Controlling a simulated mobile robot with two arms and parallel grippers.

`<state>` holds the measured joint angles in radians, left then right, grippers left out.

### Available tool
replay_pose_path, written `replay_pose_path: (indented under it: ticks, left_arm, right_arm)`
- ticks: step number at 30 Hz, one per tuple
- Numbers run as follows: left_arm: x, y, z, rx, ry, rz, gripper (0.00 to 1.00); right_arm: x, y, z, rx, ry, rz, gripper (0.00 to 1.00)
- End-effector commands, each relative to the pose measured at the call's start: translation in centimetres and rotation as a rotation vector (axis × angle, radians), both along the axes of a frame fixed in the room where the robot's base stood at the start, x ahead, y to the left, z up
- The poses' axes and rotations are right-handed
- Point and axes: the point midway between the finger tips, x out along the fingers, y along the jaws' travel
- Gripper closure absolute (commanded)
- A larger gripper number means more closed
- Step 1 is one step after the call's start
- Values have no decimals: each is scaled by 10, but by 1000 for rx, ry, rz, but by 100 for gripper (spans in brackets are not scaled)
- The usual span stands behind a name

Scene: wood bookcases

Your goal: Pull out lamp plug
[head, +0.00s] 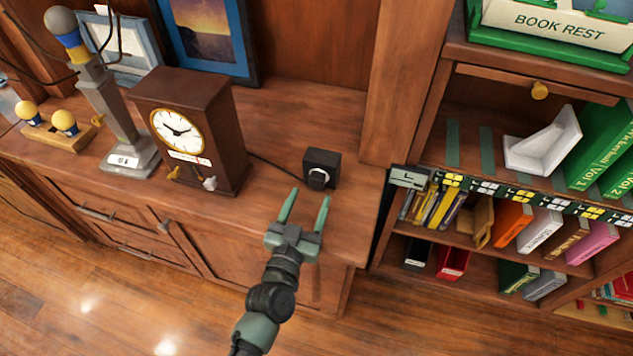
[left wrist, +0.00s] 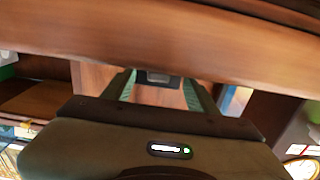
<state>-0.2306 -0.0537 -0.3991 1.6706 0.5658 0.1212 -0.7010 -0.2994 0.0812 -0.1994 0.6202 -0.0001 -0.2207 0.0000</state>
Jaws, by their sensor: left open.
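A small black socket box (head: 327,160) stands on the wooden cabinet top, right of the clock. A round whitish plug (head: 318,177) shows on its near face. A dark cord runs from behind the clock to the box. The lamp (head: 115,115), a grey post with a blue and yellow bulb end, stands at the left. My left gripper (head: 309,194) is open and empty at the cabinet's front edge, fingers pointing at the box, apart from the plug. In the left wrist view, a dark block, seemingly the box (left wrist: 157,78), shows between the fingers. My right gripper is not in view.
A brown clock (head: 215,125) stands left of the box. A bulb stand (head: 55,136) is at the far left, and picture frames lean behind. A bookcase post (head: 405,80) rises at the right beside shelves of books. The cabinet top around the box is clear.

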Motion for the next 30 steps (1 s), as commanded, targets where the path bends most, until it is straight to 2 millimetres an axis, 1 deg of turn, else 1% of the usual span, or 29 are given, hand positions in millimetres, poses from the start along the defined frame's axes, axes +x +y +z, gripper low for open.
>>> replay_pose_path:
  ticks: [1, 6, 12, 17, 30]
  left_arm:
    - [8, -3, -1, -3, -3, 1, 42]
    - [29, -9, 1, -1, -1, 0, 42]
    - [43, -14, 0, -1, -1, 0, 42]
    - [46, -15, 0, -1, 1, 0, 42]
    - [46, -15, 0, -1, 0, 0, 42]
  right_arm:
    - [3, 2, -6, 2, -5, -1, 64]
    - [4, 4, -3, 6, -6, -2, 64]
    - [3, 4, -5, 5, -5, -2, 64]
    - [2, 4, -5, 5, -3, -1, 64]
    - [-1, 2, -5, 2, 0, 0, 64]
